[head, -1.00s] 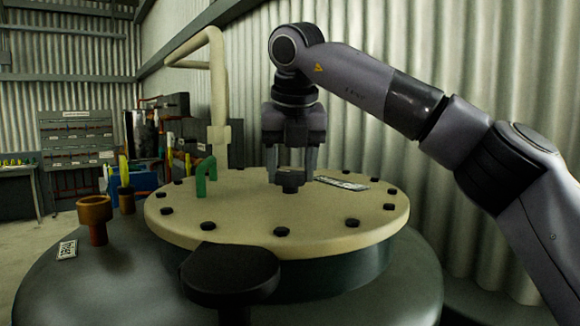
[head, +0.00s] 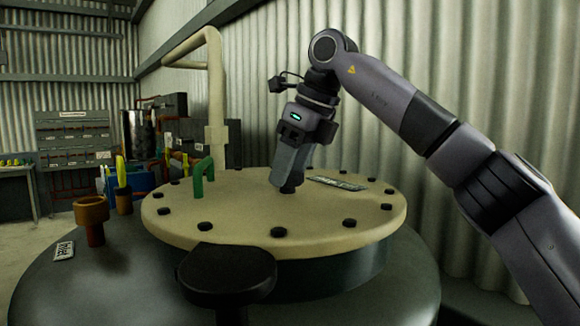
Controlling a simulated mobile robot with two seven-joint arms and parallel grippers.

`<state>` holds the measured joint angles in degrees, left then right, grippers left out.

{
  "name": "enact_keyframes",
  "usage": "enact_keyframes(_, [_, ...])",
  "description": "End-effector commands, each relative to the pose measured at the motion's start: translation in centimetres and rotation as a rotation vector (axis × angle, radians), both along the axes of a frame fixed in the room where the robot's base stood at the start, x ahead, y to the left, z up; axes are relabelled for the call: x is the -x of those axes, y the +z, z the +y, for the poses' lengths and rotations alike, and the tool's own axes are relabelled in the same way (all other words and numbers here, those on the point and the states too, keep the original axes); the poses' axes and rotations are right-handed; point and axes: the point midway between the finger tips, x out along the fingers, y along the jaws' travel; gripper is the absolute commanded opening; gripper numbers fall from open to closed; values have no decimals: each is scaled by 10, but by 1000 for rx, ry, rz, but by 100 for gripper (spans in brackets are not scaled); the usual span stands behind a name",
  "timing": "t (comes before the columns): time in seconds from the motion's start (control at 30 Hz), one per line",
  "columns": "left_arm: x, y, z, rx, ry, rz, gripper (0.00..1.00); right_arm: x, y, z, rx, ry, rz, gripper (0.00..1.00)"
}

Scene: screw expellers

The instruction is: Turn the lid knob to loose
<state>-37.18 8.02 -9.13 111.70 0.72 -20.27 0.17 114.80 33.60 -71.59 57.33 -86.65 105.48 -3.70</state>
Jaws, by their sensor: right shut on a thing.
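The lid (head: 240,222) is a round cream plate with dark bolts around its rim, on top of a dark tank. The dark lid knob (head: 290,189) stands near the middle of the lid, mostly hidden by my right gripper. My right gripper (head: 283,184) comes down from above, tilted, and is shut on the knob. Its fingers show edge-on. My left gripper is not in view.
A green handle (head: 203,178) stands on the lid left of the knob, and a label plate (head: 336,183) lies to the right. A dark round knob-like part (head: 228,270) is in front. A cream pipe (head: 216,95) rises behind. A brown cup-shaped fitting (head: 92,212) stands at left.

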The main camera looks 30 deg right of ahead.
Motion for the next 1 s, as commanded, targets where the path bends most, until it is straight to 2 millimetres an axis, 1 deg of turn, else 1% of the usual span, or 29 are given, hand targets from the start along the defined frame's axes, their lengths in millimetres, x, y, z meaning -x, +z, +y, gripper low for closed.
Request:
enact_keyframes(0.2, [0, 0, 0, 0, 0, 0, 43, -1, 0, -1, -3, 169, 2, 25])
enact_keyframes(0.5, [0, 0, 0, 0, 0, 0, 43, -1, 1, -2, 0, 323, 0, 25])
enact_keyframes(0.7, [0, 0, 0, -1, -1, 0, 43, -2, 1, -2, 1, 366, -1, 25])
enact_keyframes(1.0, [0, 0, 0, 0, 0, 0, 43, -1, 1, -2, 2, 379, -2, 25])
